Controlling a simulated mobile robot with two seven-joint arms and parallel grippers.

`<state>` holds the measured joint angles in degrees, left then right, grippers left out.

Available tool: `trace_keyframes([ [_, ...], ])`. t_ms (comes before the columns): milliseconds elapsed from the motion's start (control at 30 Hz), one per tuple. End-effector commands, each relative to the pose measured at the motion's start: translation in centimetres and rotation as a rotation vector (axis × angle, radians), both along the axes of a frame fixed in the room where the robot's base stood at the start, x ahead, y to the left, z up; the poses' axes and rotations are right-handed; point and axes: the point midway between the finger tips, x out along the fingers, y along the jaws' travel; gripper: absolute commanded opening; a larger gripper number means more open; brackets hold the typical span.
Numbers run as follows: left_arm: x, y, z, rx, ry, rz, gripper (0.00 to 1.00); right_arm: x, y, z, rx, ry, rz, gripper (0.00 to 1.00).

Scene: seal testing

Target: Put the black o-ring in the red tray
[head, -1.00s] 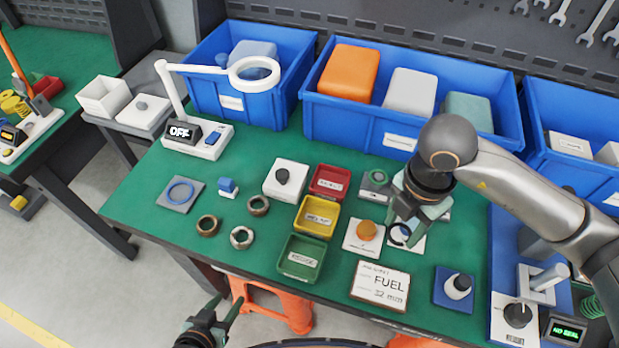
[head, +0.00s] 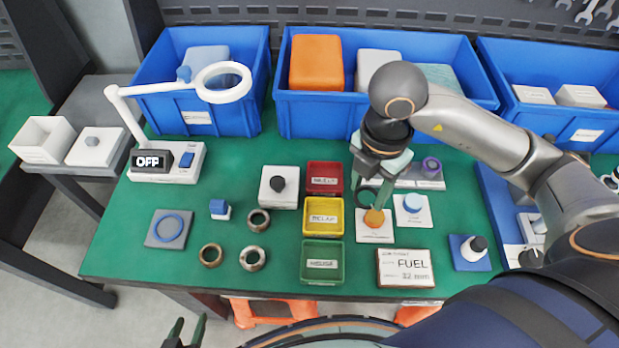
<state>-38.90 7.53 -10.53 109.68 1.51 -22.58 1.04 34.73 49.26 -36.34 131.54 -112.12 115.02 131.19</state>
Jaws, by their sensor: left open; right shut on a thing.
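The black o-ring (head: 367,205) hangs from my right gripper (head: 371,190), which is shut on it. My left gripper (head: 185,335) is open and empty at the bottom edge, only partly in view.
The yellow tray (head: 323,229) and green tray (head: 321,277) line up in front of the red one. A white block with a black knob (head: 280,186) stands left of it. Pads with an orange disc (head: 374,219) and a blue disc (head: 411,203) are at right. Blue bins (head: 380,117) stand behind.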

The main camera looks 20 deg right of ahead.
Motion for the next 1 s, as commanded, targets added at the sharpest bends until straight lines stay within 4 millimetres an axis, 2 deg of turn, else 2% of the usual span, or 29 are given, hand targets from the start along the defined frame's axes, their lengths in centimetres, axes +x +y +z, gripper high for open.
trace_keyframes([
  [133, 0.0, 0.0, 0.0, 0.000, 0.000, 0.000, 0.50, -0.1, -0.2, 0.0, -0.001, 0.001, -0.009, 0.00],
  [233, 0.0, 0.0, -0.1, 0.000, 0.000, 0.000, 0.50, 0.7, -0.2, -0.3, 0.002, 0.002, -0.011, 0.00],
  [667, 0.0, 0.0, 0.0, -0.001, 0.000, -0.001, 0.50, 9.3, 0.4, -4.0, -0.001, 0.002, -0.011, 0.00],
  [800, 0.0, 0.0, -0.1, -0.001, 0.000, -0.001, 0.50, 11.3, 0.5, -6.9, 0.000, 0.004, -0.012, 0.00],
  [1000, 0.0, 0.0, -0.2, -0.001, 0.000, -0.001, 0.50, 13.0, 0.6, -9.0, 0.001, 0.001, -0.010, 0.00],
])
